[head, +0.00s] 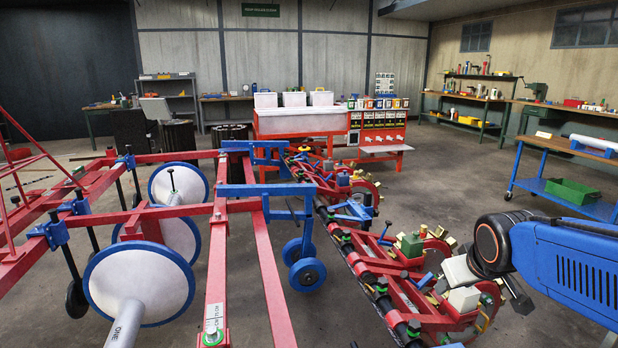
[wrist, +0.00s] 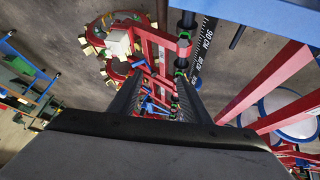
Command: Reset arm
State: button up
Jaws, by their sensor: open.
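My gripper (wrist: 158,88) shows in the wrist view as two dark fingers with a gap between them. It is open, and nothing is held in the gap. Through the gap I see red frame bars and small blue parts of the punch planter. In the head view the planter (head: 268,262) is a long red frame with blue brackets, white discs and a row of punch wheels. My blue arm comes in from the right, its dark wrist beside the nearest punch wheel (head: 455,300). The fingertips are hard to make out there, and I cannot tell whether they touch the wheel.
White-and-blue discs (head: 140,283) stand under the frame at left. A small blue wheel (head: 307,274) is near the middle. A blue cart (head: 563,190) with a green bin (head: 572,191) stands at right. A red seed station (head: 300,124) and benches line the back. Bare floor lies between planter and cart.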

jog(key=s+a+f+m+g+y, duration=0.1)
jog(key=s+a+f+g, duration=0.1)
jog(key=s, duration=1.4)
jog(key=shift+a+f+m, duration=0.4)
jog(key=shift+a+f, duration=0.15)
jog(key=shift+a, duration=0.15)
